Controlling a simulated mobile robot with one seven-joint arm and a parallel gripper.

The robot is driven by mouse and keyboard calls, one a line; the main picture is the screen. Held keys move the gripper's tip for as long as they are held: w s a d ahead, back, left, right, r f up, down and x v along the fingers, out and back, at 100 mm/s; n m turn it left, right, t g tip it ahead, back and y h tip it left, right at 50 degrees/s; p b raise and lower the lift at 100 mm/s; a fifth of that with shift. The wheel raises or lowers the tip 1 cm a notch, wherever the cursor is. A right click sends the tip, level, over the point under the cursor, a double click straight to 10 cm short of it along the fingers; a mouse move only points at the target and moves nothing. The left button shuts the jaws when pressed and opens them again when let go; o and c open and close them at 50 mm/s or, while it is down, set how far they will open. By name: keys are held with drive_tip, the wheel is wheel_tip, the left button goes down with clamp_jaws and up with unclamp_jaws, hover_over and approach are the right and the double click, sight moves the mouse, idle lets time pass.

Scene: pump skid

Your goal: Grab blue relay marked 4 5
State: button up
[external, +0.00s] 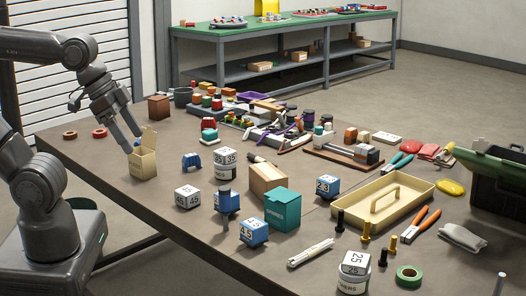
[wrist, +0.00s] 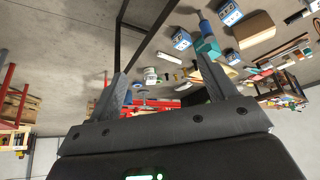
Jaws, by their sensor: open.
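The blue relay marked 4 5 (external: 253,233) has a white top and sits near the front edge of the table, in front of the teal box (external: 283,209). A similar blue relay marked 2 3 (external: 326,187) stands further right. My gripper (external: 132,141) is at the table's left side, beside or over an open cream box (external: 143,164), well left of the 4 5 relay. In the wrist view my gripper (wrist: 163,88) is open, with nothing between its fingers.
A white cube marked 45 (external: 187,197) and a blue item with a white top (external: 226,202) stand left of the relay. A tan box (external: 268,183) is behind it. A cream tray (external: 390,207) and several tools fill the right. Bare table lies at front left.

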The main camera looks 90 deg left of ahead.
drive_tip(key=shift+w, duration=0.1)
drive_tip(key=shift+c, duration=0.3)
drive_tip(key=m+g, duration=0.6)
drive_tip(key=m, duration=0.4)
hover_over(254, 223)
drive_tip(key=f, duration=1.5)
drive_tip(key=shift+s+a+f, duration=0.15)
drive_tip(key=shift+s, duration=0.15)
drive_tip(key=shift+w+f, duration=0.1)
drive_tip(key=shift+f, duration=0.25)
drive_tip(key=f, duration=1)
drive_tip(key=shift+w+f, duration=0.2)
drive_tip(key=shift+f, duration=0.05)
drive_tip(key=shift+c, duration=0.3)
drive_tip(key=c, duration=1.1)
